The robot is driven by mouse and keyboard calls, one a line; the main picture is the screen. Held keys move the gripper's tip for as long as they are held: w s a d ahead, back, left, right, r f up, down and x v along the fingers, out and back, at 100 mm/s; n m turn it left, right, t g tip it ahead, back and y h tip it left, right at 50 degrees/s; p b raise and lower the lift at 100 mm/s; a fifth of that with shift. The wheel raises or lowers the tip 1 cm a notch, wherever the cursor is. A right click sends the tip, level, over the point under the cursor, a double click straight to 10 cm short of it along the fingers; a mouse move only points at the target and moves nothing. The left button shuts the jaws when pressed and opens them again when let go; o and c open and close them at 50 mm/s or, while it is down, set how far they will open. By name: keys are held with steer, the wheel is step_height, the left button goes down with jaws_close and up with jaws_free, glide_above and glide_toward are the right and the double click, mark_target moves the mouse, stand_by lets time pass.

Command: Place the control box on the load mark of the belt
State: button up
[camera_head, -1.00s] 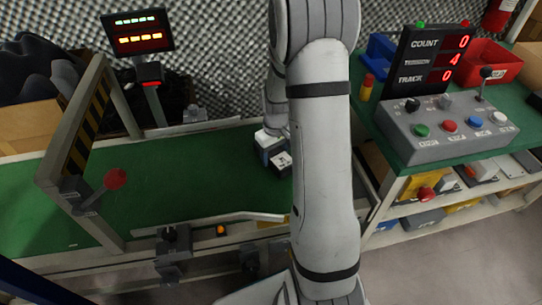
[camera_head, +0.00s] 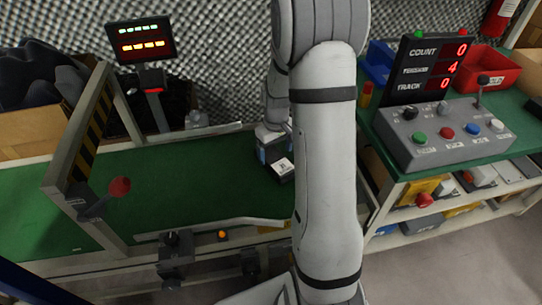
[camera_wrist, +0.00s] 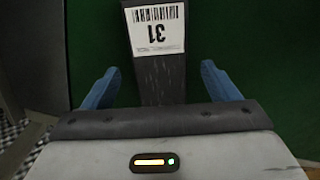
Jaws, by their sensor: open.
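A dark grey box with a white label reading 31 (camera_wrist: 160,75) lies between my fingers in the wrist view; I take it to be the control box. In the head view its pale label (camera_head: 284,167) shows over the green belt (camera_head: 190,180), just left of my forearm. My gripper (camera_wrist: 155,68) is open, with one blue finger on each side of the box and a gap on both sides. In the head view my gripper (camera_head: 270,146) is partly hidden by my arm. I cannot make out a load mark; part of the belt is hidden behind my arm.
A striped frame (camera_head: 85,135) with a red-knobbed lever (camera_head: 119,187) spans the belt on the left. A display (camera_head: 141,38) stands behind the belt. A button console (camera_head: 445,135) and a red bin (camera_head: 487,65) stand on the right table. The belt's middle is clear.

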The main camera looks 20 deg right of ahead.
mark_target(275, 158)
steer(key=s+a+r+p, duration=0.1)
steer(key=s+a+r, duration=0.25)
steer(key=r, duration=0.35)
steer(key=s+a+r+p, duration=0.1)
steer(key=s+a+r, duration=0.1)
steer(key=s+r, duration=0.35)
steer(key=s+a+r+m, duration=0.1)
steer(key=s+a+r, duration=0.1)
steer(key=s, duration=0.3)
steer(key=s+a+r+m+t, duration=0.1)
steer(key=s+a+r, duration=0.2)
steer(key=s+a, duration=0.1)
steer(key=shift+s, duration=0.6)
steer(key=w+a+r+n+t+y+p, duration=0.1)
steer(key=w+a+r+t+p, duration=0.1)
steer(key=r+p, duration=1.3)
steer(key=w+a+r+t+p, duration=0.2)
steer(key=r+p, duration=1.2)
steer(key=r, duration=0.4)
steer(key=s+d+r+p, duration=0.2)
steer(key=r+p, duration=0.6)
steer(key=r, duration=0.1)
steer(key=s+d+r+m+g+h+p, duration=0.1)
steer(key=s+d+r+p, duration=0.1)
steer(key=r+p, duration=0.6)
steer(key=shift+s+r, duration=0.7)
steer(key=shift+s, duration=0.15)
